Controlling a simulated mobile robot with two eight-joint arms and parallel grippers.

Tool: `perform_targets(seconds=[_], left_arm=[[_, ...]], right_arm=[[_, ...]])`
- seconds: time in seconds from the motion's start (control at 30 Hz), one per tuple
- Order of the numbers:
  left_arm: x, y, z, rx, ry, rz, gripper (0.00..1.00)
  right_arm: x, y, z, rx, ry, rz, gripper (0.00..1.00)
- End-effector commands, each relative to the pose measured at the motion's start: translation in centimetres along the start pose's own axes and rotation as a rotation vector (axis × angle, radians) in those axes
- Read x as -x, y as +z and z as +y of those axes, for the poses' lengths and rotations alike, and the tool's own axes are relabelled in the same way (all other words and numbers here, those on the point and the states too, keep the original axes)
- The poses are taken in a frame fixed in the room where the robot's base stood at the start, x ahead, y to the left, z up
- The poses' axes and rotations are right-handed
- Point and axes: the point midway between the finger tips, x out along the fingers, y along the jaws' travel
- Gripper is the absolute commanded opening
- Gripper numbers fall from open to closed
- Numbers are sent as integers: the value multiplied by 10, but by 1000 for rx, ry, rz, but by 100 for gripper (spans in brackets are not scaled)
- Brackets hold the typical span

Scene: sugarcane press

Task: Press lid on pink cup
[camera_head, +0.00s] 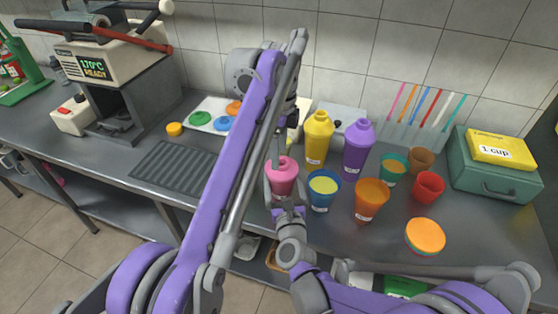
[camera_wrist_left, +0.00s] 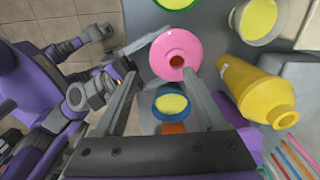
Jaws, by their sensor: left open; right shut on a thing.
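The pink cup (camera_head: 281,182) stands upright near the front of the counter with a domed pink lid (camera_wrist_left: 180,52) on top. Whether the lid is fully seated cannot be told. My right gripper (camera_head: 287,208) comes in from the front and is shut on the pink cup, low on its side; it also shows at the left of the left wrist view (camera_wrist_left: 128,62). My left gripper (camera_wrist_left: 165,78) is open, its two fingers pointing toward the lid from above. Any contact with the lid is unclear. My left arm hides part of the area behind the cup.
A blue cup (camera_head: 322,203) of yellow juice stands close right of the pink cup. Lidded yellow (camera_head: 317,150) and purple (camera_head: 357,160) cups stand behind. Orange (camera_head: 371,212), teal (camera_head: 394,180) and red (camera_head: 428,197) cups stand further right. A drain grille (camera_head: 170,172) lies left.

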Motion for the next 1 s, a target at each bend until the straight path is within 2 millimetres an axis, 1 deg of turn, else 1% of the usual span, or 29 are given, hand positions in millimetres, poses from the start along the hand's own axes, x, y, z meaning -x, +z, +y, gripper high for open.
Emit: perform_targets(seconds=[0.1, 0.2, 0.53, 0.57, 0.6, 0.87, 0.97, 1.0], left_arm=[[10, 0, 0, 0, 0, 0, 72], [15, 0, 0, 0, 0, 0, 72], [17, 0, 0, 0, 1, 0, 72], [17, 0, 0, 0, 1, 0, 72], [17, 0, 0, 0, 1, 0, 72], [17, 0, 0, 0, 1, 0, 72], [16, 0, 0, 0, 1, 0, 72], [16, 0, 0, 0, 1, 0, 72]], right_arm=[[0, 0, 0, 0, -1, -1, 0], [0, 0, 0, 0, -1, -1, 0], [0, 0, 0, 0, -1, -1, 0], [0, 0, 0, 0, -1, -1, 98], [0, 0, 0, 0, -1, -1, 100], [2, 0, 0, 0, 0, 0, 100], [12, 0, 0, 0, 1, 0, 100], [19, 0, 1, 0, 1, 0, 100]])
